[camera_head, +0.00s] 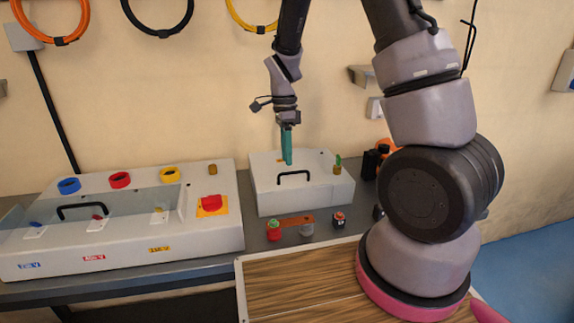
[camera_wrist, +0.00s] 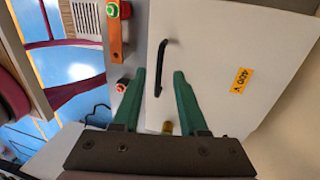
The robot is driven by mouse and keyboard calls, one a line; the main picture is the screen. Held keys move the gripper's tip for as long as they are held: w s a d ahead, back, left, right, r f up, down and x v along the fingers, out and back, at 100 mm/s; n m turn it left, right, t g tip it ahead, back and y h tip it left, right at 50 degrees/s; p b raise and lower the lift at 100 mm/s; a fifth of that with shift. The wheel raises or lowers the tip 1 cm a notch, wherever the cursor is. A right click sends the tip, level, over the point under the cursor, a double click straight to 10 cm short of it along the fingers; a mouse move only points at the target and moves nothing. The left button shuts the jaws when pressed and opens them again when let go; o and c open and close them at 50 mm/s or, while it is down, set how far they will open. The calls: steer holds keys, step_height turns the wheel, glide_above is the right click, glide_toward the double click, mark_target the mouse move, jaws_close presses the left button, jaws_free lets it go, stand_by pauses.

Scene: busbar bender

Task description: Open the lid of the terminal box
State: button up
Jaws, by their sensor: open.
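The terminal box appears to be the smaller white box (camera_head: 265,199) on the bench, with its flat lid (camera_head: 314,167) shut. A black bar handle (camera_head: 294,176) stands on the lid. My gripper (camera_head: 287,162) points down over the lid, just behind the handle in the head view. In the wrist view the lid (camera_wrist: 215,55) carries a yellow label (camera_wrist: 240,81). My gripper (camera_wrist: 159,73) is open there, and one end of the handle (camera_wrist: 161,66) shows between its green fingertips. I cannot tell how far above the handle they are.
A larger white box (camera_head: 120,255) with coloured rings, a red switch and its own black handle stands at left. A wooden board (camera_head: 295,290) is nearest. Dark items (camera_head: 372,160) stand to the right.

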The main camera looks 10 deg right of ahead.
mark_target(288, 182)
steer(key=shift+s+f, duration=0.15)
steer(key=shift+f, duration=0.65)
steer(key=shift+s+f, duration=0.15)
steer(key=shift+f, duration=0.65)
jaws_close()
